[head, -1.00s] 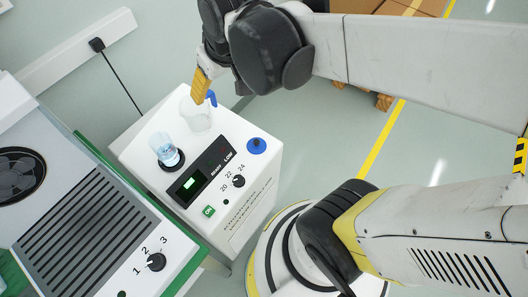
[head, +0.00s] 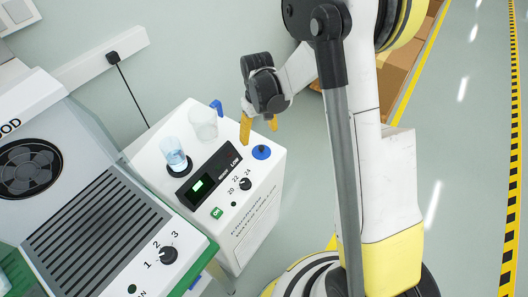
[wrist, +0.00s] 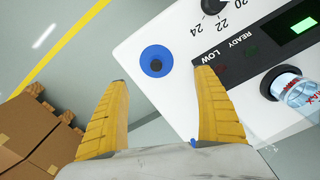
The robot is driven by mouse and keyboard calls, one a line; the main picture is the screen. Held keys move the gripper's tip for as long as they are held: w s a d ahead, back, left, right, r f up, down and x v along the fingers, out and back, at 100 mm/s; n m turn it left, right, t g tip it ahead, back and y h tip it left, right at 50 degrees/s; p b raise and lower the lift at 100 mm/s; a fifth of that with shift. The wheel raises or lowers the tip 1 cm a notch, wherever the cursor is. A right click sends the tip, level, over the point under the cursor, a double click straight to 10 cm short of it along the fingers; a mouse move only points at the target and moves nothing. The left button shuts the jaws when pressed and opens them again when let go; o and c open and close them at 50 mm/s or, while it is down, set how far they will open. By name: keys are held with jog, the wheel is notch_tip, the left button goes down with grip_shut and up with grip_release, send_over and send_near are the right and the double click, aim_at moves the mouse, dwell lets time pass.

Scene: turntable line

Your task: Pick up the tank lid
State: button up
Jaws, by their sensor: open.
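The tank lid, a small blue disc with a dark knob (head: 261,152), sits on the right part of the white unit's top (head: 225,220). The lid (wrist: 157,72) also shows in the wrist view, just beyond my fingertips and between their lines. My gripper (head: 259,136) has yellow fingers, spread apart and empty, pointing down close to the lid. In the wrist view the gripper (wrist: 162,78) is open, with one finger to each side of the lid. The fingers do not appear to touch it; the exact height gap is hard to tell.
A clear vessel (head: 204,124) stands behind, near a blue hooked piece (head: 216,108). A glass of bluish liquid (head: 173,155) stands left of the green display (head: 198,185). A grilled machine (head: 95,225) is at left. Cardboard boxes (wrist: 35,140) stand on the floor.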

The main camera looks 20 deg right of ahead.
aim_at(261, 147)
notch_tip(261, 147, down, 4)
jog(key=shift+r+b, duration=0.1)
jog(key=shift+b, duration=0.5)
jog(key=f+b, duration=0.1)
jog(key=f, duration=0.2)
jog(key=f+b, duration=0.1)
jog(key=f, duration=0.1)
jog(key=shift+s+d+b, duration=0.1)
jog(key=shift+d+b, duration=0.25)
jog(key=shift+r, duration=0.1)
grip_shut()
